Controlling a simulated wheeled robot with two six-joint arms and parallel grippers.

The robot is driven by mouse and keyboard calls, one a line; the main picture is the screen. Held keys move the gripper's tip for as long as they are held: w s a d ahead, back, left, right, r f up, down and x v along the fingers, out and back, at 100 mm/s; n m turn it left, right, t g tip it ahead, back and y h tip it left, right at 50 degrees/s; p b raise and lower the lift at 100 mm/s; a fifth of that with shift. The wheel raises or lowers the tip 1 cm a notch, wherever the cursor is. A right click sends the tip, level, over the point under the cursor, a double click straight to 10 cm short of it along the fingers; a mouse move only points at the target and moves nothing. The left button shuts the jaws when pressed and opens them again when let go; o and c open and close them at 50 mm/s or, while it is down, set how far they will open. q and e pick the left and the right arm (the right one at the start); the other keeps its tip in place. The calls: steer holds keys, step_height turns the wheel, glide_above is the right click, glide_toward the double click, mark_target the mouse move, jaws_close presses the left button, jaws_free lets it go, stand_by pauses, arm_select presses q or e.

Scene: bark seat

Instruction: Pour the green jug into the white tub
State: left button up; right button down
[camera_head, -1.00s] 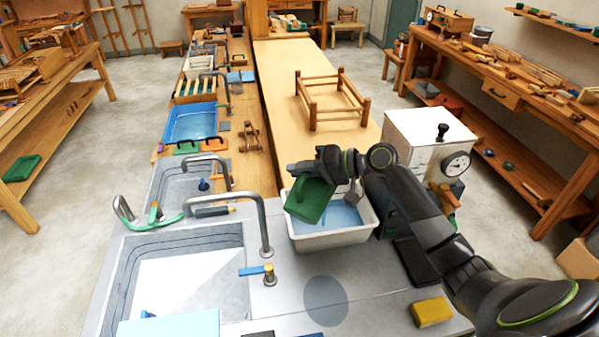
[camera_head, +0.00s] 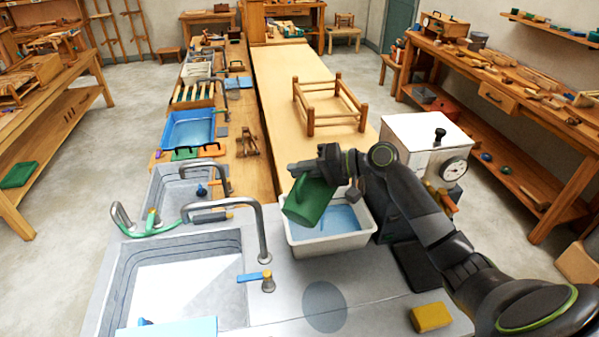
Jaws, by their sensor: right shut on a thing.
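The green jug (camera_head: 311,201) is tilted over the left part of the white tub (camera_head: 328,246), its lower end toward the lower left. My right gripper (camera_head: 318,169) is shut on the jug near its upper end and holds it above the tub. The gripper's fingers are partly hidden against the jug. The white tub stands on the grey counter with light blue liquid (camera_head: 340,220) in it. No stream from the jug can be made out. My left gripper is not in view.
A tall tap (camera_head: 262,228) with a blue lever stands just left of the tub, by a large sink (camera_head: 185,275). A white box with a gauge (camera_head: 427,135) stands behind right. A yellow sponge (camera_head: 431,317) lies on the front counter.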

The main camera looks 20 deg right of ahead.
mark_target(292, 204)
steer(key=shift+w+d+r+m+y+b, duration=0.25)
steer(key=shift+w+d+r+m, duration=0.2)
steer(key=shift+d, duration=0.25)
steer(key=shift+w+d+r+m+y+b, duration=0.1)
steer(key=shift+w+d+r+m+y, duration=0.25)
steer(key=shift+w+d+m, duration=0.25)
steer(key=s+a+f+n+h, duration=0.1)
steer(key=a, duration=0.1)
steer(key=s+a+f+n+h, duration=0.1)
steer(key=s+a+f+n, duration=0.1)
steer(key=s+a+f+n+t+h+b, duration=0.1)
steer(key=a+f+n, duration=0.1)
steer(key=shift+s+a+f+n, duration=0.15)
steer(key=shift+s+f+n, duration=0.1)
steer(key=shift+s, duration=0.1)
step_height(292, 204, down, 7)
steer(key=n+t+h+b, duration=0.3)
steer(key=n+b, duration=0.3)
steer(key=b, duration=0.3)
steer(key=shift+s+a+h, duration=0.35)
steer(key=shift+a+h, duration=0.1)
steer(key=shift+h, duration=0.25)
